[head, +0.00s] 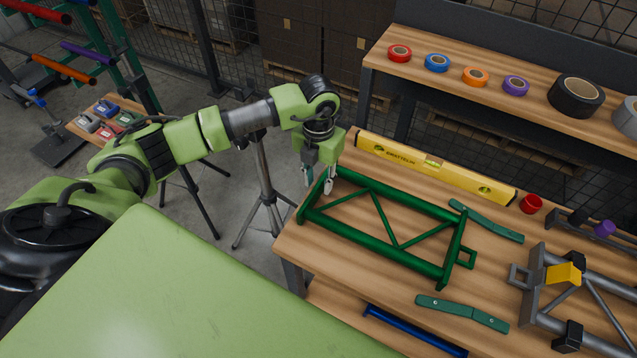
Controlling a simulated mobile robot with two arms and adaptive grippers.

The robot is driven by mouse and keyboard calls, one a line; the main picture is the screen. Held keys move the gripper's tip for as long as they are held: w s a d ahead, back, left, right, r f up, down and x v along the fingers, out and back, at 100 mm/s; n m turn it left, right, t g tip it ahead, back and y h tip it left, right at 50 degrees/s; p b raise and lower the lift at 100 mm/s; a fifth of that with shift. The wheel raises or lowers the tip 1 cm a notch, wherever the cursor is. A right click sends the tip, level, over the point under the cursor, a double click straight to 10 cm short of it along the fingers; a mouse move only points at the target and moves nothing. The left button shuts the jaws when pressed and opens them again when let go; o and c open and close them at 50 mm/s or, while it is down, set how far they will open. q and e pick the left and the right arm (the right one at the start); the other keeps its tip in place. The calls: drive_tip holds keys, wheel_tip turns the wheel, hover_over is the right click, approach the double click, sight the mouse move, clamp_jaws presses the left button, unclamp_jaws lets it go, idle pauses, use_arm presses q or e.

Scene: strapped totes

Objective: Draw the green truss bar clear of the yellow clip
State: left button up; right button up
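The green truss bar (424,211) lies on the wooden workbench, its right end bracket pointing at a grey truss. The yellow clip (563,273) sits on the grey truss (537,285) at the right. A visible gap separates the green bar from the clip and from the grey truss. My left gripper (318,182) points down at the far left end of the green bar. Its two fingers are apart, and I see nothing held between them. Whether a finger touches the bar is unclear. My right gripper is not in view.
A yellow spirit level (430,165) lies behind the green bar. Green flat straps (486,221) lie near it, with a red cup (531,203) beyond. Tape rolls (476,76) stand on the raised shelf. A blue bar (415,331) lies lower, at the front.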

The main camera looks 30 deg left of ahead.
use_arm(q)
wheel_tip(320, 180, up, 10)
idle(0.3)
drive_tip(key=shift+s, duration=0.1)
idle(0.4)
